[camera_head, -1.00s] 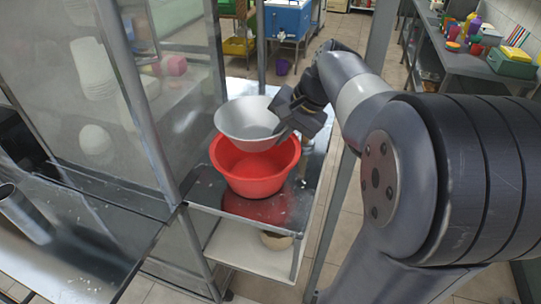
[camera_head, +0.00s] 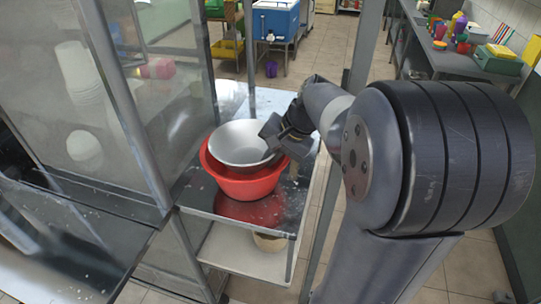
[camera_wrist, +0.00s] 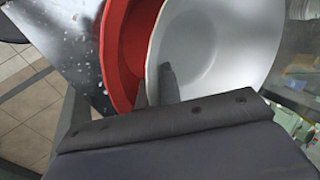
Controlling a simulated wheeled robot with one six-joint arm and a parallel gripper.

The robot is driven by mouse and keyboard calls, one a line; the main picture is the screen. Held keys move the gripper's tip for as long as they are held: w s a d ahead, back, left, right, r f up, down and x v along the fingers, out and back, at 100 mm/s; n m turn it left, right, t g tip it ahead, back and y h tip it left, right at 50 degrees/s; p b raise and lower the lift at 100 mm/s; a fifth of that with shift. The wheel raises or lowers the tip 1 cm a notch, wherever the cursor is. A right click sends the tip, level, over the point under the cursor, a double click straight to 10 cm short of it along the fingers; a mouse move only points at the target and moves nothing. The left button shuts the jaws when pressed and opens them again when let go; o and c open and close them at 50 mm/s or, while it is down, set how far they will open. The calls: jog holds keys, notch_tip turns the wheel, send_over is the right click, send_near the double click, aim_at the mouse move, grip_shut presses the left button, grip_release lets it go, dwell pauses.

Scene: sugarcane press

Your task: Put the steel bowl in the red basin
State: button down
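The steel bowl (camera_head: 240,140) is silvery and sits low at the mouth of the red basin (camera_head: 243,186), overlapping its rim. It also shows in the wrist view (camera_wrist: 215,45), with the red basin (camera_wrist: 117,55) just beyond its edge. The basin stands on a metal shelf. My gripper (camera_head: 270,142) is at the bowl's right rim. In the wrist view my gripper (camera_wrist: 156,88) has one finger inside the bowl and the other outside its wall, so it is shut on the rim. Whether the bowl touches the basin's bottom is hidden.
The metal shelf (camera_head: 272,210) has a lower white shelf (camera_head: 240,255) with a pot (camera_head: 269,242) on it.

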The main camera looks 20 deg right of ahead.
jog(key=shift+f, duration=0.3)
jog(key=c, duration=1.9)
grip_release()
jog(key=shift+r, duration=0.3)
jog(key=v, duration=1.2)
jog(key=shift+r+p, duration=0.35)
jog(key=shift+p, duration=0.05)
